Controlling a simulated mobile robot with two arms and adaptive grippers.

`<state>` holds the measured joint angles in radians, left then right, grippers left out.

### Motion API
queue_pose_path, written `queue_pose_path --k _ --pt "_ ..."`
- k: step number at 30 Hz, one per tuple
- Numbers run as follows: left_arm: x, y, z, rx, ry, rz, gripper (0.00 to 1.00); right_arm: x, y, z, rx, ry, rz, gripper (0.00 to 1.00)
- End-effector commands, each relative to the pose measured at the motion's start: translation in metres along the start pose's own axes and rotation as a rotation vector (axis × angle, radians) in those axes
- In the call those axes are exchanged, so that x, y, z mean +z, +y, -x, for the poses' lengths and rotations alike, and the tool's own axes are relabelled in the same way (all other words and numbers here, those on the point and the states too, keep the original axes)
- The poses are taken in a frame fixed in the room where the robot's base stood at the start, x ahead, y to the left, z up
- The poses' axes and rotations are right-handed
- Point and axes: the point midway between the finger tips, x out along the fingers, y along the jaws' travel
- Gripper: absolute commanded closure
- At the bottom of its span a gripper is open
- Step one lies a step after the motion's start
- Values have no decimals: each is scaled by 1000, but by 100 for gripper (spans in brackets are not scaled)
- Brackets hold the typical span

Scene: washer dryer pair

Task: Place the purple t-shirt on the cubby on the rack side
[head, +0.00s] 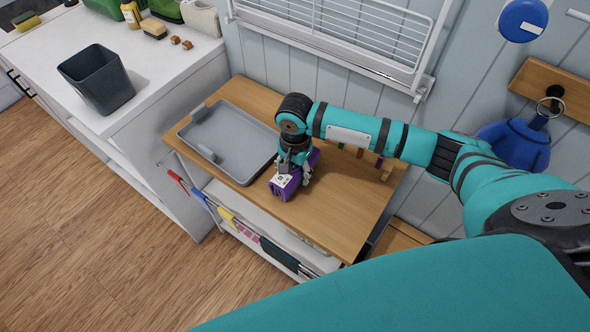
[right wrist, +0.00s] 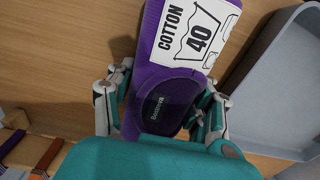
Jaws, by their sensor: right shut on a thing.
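The purple t-shirt (head: 283,191) is a compact folded bundle with a white label. It is on or just above the wooden top (head: 340,220) of a low unit; contact is unclear. In the right wrist view, the t-shirt (right wrist: 155,60) shows a "COTTON 40" label and a dark oval patch. My right gripper (head: 295,172) is shut on it from above, with fingers on both sides. The white wire rack (head: 350,35) is on the wall behind the unit. Which part is the cubby is unclear. My left gripper is not in view.
A grey tray (head: 215,165) lies left of the t-shirt. Small coloured items (head: 360,153) stand at the wooden top's back right. Coloured cloths (head: 225,215) hang along the front. A dark bin (head: 97,80) stands on the white counter at left. The wooden top's front right is clear.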

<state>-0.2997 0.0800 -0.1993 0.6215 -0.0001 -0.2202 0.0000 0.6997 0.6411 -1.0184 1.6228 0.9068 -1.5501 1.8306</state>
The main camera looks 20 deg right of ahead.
Motion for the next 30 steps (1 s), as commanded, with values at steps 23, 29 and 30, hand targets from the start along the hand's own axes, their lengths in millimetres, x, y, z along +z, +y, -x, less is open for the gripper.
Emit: queue_pose_path --k 23,29,30 --pt "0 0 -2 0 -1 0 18 0 -1 31 -4 -1 1 24" --pt "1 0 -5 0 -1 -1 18 0 -1 76 -4 0 0 24" --pt "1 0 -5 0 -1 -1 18 0 -1 84 -4 1 0 24"
